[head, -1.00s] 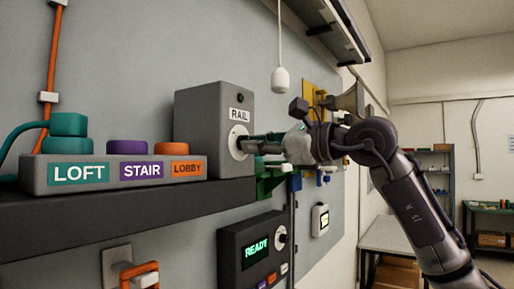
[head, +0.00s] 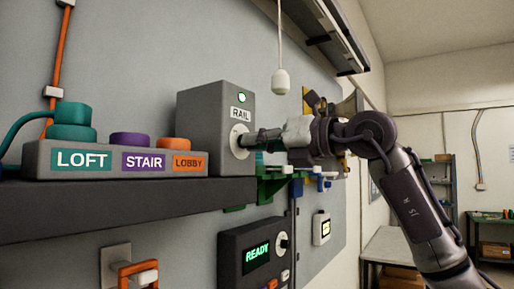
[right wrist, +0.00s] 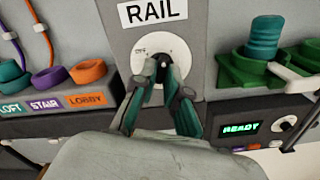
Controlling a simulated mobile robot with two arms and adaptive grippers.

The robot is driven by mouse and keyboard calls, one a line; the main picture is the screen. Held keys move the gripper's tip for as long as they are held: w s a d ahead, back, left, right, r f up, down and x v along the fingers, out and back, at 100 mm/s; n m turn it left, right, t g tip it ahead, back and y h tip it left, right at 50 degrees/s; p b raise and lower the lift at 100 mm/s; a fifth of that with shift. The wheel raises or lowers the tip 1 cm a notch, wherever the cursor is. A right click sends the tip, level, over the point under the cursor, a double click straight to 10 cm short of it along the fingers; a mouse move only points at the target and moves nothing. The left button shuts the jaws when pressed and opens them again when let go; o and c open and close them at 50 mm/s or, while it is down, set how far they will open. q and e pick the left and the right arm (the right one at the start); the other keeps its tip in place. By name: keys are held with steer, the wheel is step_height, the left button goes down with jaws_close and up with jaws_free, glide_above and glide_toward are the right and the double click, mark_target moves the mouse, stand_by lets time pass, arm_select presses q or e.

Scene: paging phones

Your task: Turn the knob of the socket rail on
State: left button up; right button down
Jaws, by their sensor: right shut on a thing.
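The socket rail's grey box (head: 205,125), labelled RAIL, stands on the dark shelf. A small green light glows above its label. Its white round dial (head: 236,133) is on the front face and also shows in the right wrist view (right wrist: 178,48). My right gripper (head: 249,141) reaches in from the right, its fingertips at the dial. In the right wrist view its green-and-dark fingers (right wrist: 163,76) are shut on the dark knob (right wrist: 159,62) at the dial's middle. The fingers partly hide the knob. My left gripper is not in view.
Left of the box is a grey socket strip (head: 105,173) labelled LOFT, STAIR and LOBBY, with coloured plugs. Below the shelf is a dark READY unit (head: 230,251) with its own knob. Green holders (right wrist: 245,73) stand close right of the box. A white pull (head: 281,82) hangs above.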

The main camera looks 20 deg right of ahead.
steer(key=shift+m+b, duration=0.5)
steer(key=shift+m, duration=1.4)
steer(key=shift+r, duration=0.1)
steer(key=c, duration=1.2)
jaws_free()
steer(key=shift+s+d, duration=0.1)
steer(key=shift+s, duration=0.05)
steer(key=v, duration=1.1)
steer(key=shift+s+d, duration=0.3)
